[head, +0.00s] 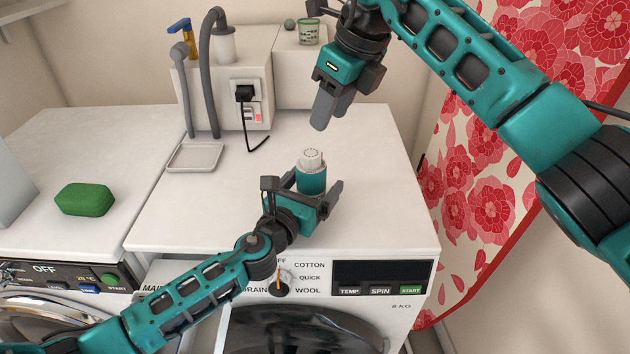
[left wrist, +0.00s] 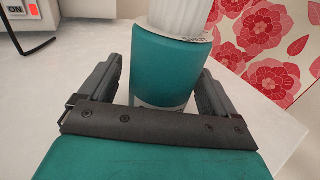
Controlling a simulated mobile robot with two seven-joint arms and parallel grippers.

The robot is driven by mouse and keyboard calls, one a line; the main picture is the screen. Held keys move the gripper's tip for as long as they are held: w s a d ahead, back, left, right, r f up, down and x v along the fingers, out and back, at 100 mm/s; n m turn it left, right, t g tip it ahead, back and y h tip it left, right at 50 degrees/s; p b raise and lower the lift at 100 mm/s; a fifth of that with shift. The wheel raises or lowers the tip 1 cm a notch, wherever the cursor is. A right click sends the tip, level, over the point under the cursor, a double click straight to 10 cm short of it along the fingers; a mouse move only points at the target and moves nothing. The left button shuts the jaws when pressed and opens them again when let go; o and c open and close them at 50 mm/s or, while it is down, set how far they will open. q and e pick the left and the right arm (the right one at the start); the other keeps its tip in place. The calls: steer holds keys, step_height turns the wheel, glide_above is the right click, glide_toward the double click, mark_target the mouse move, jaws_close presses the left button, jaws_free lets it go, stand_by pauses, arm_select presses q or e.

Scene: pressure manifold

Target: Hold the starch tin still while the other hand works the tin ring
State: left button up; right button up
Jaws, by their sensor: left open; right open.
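The starch tin (head: 313,182) is a teal cylinder standing upright on the white washing machine top. Its ring (head: 311,158) is a white ribbed cap on top. In the left wrist view the tin (left wrist: 168,70) stands between my fingers, with the white ring (left wrist: 182,14) cut off by the upper edge. My left gripper (head: 303,189) is open around the tin's body, a finger on either side. A gap shows on the left; the right finger lies close, and contact there is unclear. My right gripper (head: 323,117) is open and empty, pointing down above and behind the tin.
A grey soap dish (head: 195,157) lies at the back left of the machine top. Behind are a socket box with a black plug (head: 244,93), grey hoses and a green-white cup (head: 308,32). A green soap bar (head: 84,199) lies on the left machine. A red floral curtain (head: 480,180) hangs at right.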

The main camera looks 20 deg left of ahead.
arm_select(q)
steer(key=shift+w+d, duration=0.1)
steer(key=shift+w, duration=0.35)
steer(key=c, duration=1.1)
arm_select(e)
steer(key=shift+o, duration=1.2)
steer(key=shift+f, duration=0.2)
steer(key=shift+o, duration=0.9)
step_height(320, 180, down, 6)
steer(key=s+a+n+g+y, duration=0.2)
steer(key=n+y, duration=0.1)
steer(key=y, duration=0.4)
steer(key=m+t+y, duration=0.2)
steer(key=t+y, duration=0.3)
steer(key=y, duration=0.1)
glide_toward(303, 153)
steer(key=d+f+t, duration=0.1)
steer(key=x, duration=1.1)
steer(key=shift+w+a, duration=0.1)
steer(key=shift+a, duration=0.2)
